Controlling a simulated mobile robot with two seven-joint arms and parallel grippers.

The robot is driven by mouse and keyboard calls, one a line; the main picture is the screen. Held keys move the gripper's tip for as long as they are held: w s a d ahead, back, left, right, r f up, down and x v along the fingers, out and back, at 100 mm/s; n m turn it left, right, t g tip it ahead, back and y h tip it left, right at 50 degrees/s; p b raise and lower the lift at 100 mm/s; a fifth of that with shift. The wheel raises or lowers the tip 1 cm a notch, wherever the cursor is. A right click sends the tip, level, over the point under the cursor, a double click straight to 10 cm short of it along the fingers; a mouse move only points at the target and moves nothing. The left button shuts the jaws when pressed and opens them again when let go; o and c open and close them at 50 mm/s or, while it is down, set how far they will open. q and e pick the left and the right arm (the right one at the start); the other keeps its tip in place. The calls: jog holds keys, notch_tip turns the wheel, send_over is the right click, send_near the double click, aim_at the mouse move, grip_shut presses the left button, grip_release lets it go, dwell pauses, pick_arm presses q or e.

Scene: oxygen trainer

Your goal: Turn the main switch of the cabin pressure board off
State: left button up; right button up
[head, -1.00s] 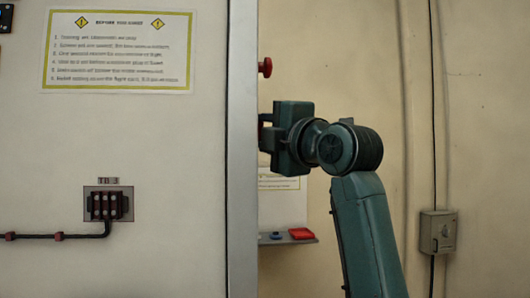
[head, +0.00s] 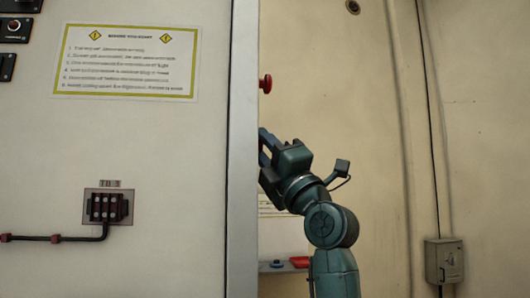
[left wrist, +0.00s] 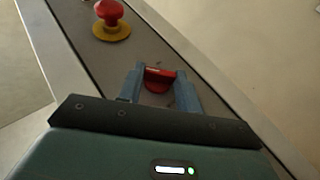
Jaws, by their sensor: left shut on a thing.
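A red switch handle (left wrist: 158,76) sits on a grey panel face in the left wrist view. I take it for the main switch, but no label is readable. The two blue-grey fingers of my left gripper (left wrist: 160,82) stand on either side of the handle and are shut on it. In the head view my left gripper (head: 265,150) is at the right edge of the cream cabinet (head: 150,230), its fingertips partly hidden behind that edge. The switch is hidden there. My right gripper is not in view.
A red mushroom button on a yellow base (left wrist: 110,20) is close to the switch; it also sticks out past the cabinet edge in the head view (head: 265,83). A small shelf (head: 298,267) with blue and red items is behind my arm. A grey wall box (head: 444,261) hangs at right.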

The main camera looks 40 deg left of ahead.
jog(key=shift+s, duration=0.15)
pick_arm(q)
jog(key=o, duration=1)
jog(key=shift+d+f, duration=0.2)
jog(key=b+v, duration=0.2)
jog(key=v, duration=1)
jog(key=shift+s+d+f, duration=0.1)
jog(key=shift+d+f, duration=0.1)
jog(key=shift+d, duration=0.05)
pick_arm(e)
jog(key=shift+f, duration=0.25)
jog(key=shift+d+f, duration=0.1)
